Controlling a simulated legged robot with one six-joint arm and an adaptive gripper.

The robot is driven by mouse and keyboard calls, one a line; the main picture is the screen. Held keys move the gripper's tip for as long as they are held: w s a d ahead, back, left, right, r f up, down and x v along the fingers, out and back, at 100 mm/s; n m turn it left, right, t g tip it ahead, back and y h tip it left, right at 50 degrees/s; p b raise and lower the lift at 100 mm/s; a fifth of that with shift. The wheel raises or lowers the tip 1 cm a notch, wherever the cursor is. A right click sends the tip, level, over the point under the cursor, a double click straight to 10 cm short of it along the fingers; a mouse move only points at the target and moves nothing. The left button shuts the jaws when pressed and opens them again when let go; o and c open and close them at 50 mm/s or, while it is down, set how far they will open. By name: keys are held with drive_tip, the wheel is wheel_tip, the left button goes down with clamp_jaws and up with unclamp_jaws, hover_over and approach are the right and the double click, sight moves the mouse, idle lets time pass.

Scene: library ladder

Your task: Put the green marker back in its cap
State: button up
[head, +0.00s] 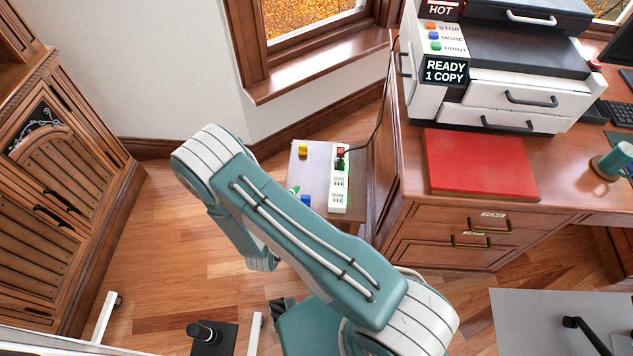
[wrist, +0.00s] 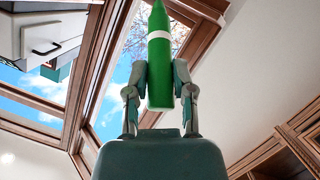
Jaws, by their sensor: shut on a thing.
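In the wrist view, my gripper (wrist: 160,78) is shut on the green marker (wrist: 160,88), one finger on each side of its lower body. The marker has a white band above the fingers, and its upper end narrows toward the top edge of the picture. In the head view, my arm hides the gripper and the held marker. On the small side table (head: 312,172), a small green thing (head: 295,190) shows beside my arm. I cannot tell whether it is the green cap.
A yellow piece (head: 302,150), a blue piece (head: 305,199) and a white power strip (head: 340,185) are on the side table. The desk (head: 400,225) with a red book (head: 480,165) and a printer (head: 520,80) stands to its right. A wooden cabinet (head: 60,170) is at left.

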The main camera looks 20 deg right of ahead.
sight(297, 189)
drive_tip(key=w+d+f, duration=0.1)
drive_tip(key=w, duration=0.1)
drive_tip(key=w+d+f, duration=0.1)
drive_tip(key=d, duration=0.1)
drive_tip(key=w+d+f, duration=0.1)
drive_tip(key=w+d, duration=0.1)
drive_tip(key=shift+w+d+f, duration=0.15)
drive_tip(key=shift+w+f, duration=0.05)
drive_tip(key=shift+w, duration=0.1)
drive_tip(key=w+d+f, duration=0.1)
drive_tip(key=w+f, duration=0.1)
drive_tip(key=f, duration=0.1)
drive_tip(key=w+d+f, duration=0.1)
drive_tip(key=f, duration=0.1)
drive_tip(key=shift+w+d+f, duration=0.25)
drive_tip(key=shift+d, duration=0.1)
drive_tip(key=shift+w+d+f, duration=0.1)
drive_tip(key=shift+w+f, duration=0.1)
drive_tip(key=shift+f, duration=1.5)
drive_tip(key=o, duration=0.9)
drive_tip(key=shift+f, duration=0.1)
drive_tip(key=shift+c, duration=0.2)
